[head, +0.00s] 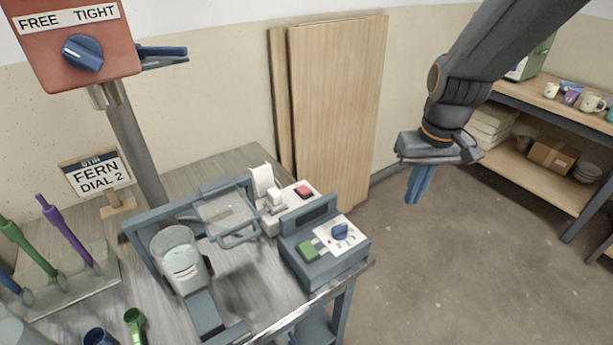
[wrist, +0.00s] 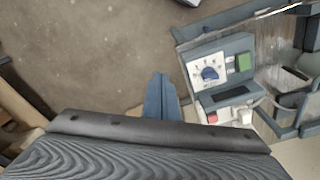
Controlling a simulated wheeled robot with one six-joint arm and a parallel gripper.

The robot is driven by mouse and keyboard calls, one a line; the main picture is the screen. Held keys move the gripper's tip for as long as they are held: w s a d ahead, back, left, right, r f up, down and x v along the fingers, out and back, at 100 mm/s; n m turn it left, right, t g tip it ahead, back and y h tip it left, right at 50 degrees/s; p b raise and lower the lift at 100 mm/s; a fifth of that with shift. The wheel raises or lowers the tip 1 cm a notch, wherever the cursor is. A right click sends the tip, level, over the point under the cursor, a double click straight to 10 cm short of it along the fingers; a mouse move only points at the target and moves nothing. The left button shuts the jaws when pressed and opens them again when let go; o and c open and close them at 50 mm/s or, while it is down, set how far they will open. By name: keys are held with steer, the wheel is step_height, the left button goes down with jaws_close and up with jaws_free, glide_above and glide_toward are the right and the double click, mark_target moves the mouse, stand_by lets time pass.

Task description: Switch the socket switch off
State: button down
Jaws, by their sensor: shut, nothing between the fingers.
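The socket is a pale block (head: 292,203) at the back of the bench, behind the grey control box. Its red switch (head: 304,190) sits on top at the right; it also shows small in the wrist view (wrist: 212,118). I cannot tell which way the switch is tipped. A white plug (head: 274,196) sits on the socket's left side. My gripper (head: 420,188) has blue fingers, shut and empty, pointing down over the floor to the right of the bench. In the wrist view, the fingers (wrist: 162,92) are left of the control box and apart from the switch.
The control box (head: 325,250) has a blue dial (head: 340,231) and a green button (head: 308,250). A mixer with a clear guard (head: 228,213) and a bucket (head: 180,262) stands left of it. Wooden boards (head: 335,105) lean on the wall. Floor below my gripper is clear.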

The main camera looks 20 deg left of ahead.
steer(key=w+a+r+n+p, duration=0.1)
steer(key=w+a+n, duration=0.2)
steer(key=a, duration=1)
steer(key=w+a+r+n+y+p, duration=0.1)
steer(key=w+a, duration=0.5)
steer(key=a, duration=0.6)
steer(key=shift+w+a+n+t+p, duration=0.4)
steer(key=shift+n+p, duration=0.35)
steer(key=shift+n, duration=0.35)
steer(key=p, duration=0.4)
glide_above(304, 190)
steer(key=f, duration=1.1)
steer(key=shift+s+d+f, duration=0.25)
steer(key=shift+d+f, duration=0.05)
steer(key=shift+f, duration=0.05)
steer(key=shift+d+f+p, duration=0.1)
steer(key=shift+f+p, duration=0.2)
steer(key=shift+f, duration=0.65)
